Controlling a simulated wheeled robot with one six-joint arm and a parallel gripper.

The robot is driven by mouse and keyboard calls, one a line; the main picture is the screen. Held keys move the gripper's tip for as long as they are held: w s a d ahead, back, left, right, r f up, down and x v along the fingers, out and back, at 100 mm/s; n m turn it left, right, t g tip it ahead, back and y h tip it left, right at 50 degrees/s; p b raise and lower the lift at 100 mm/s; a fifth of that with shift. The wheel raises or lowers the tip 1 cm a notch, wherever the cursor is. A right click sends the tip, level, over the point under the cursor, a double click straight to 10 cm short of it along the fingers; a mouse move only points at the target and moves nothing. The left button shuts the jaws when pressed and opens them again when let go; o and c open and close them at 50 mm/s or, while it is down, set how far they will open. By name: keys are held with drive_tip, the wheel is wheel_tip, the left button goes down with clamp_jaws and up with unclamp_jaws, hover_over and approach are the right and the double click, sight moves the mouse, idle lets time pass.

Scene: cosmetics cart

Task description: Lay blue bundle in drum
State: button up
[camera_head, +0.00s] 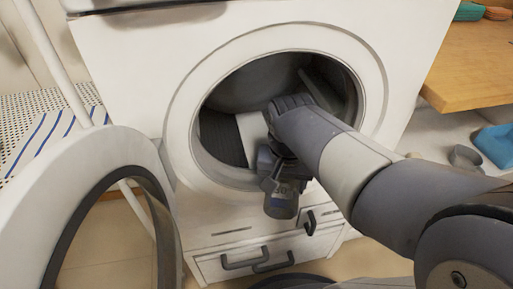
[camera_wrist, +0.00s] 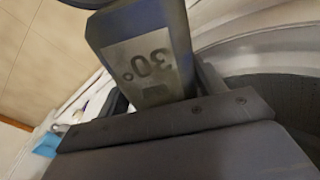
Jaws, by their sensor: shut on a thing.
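My gripper (camera_head: 272,170) is at the lower part of the washer's round opening, with my arm reaching in from the right. It is shut on a dark blue-grey bundle (camera_head: 282,203) that hangs below it, in front of the opening's lower rim. In the wrist view, the bundle (camera_wrist: 176,38) sits between the fingers and bears a pale label reading 30°. The drum (camera_head: 252,88) is dark inside and partly hidden by my arm. I cannot tell exactly how deep the bundle is relative to the rim.
The washer door (camera_head: 75,185) stands open at the left. Drawers with dark handles (camera_head: 245,262) are below the opening. A wooden top (camera_head: 475,65) is at the right, with a light blue thing (camera_head: 495,145) below it.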

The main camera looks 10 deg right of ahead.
drive_tip(key=w+b, duration=0.1)
drive_tip(key=w, duration=0.5)
drive_tip(key=w+f+b, duration=0.1)
drive_tip(key=w+b, duration=0.1)
drive_tip(key=w, duration=0.5)
drive_tip(key=w+f+b, duration=0.1)
drive_tip(key=w+b, duration=0.1)
drive_tip(key=w, duration=0.5)
wheel_tip(320, 180, down, 5)
drive_tip(key=b, duration=0.3)
drive_tip(key=shift+s+f+b, duration=0.1)
drive_tip(key=shift+f+b, duration=0.1)
drive_tip(key=shift+b, duration=0.15)
drive_tip(key=shift+f+b, duration=0.15)
drive_tip(key=shift+b, duration=0.15)
drive_tip(key=shift+w, duration=0.2)
drive_tip(key=o, duration=1.2)
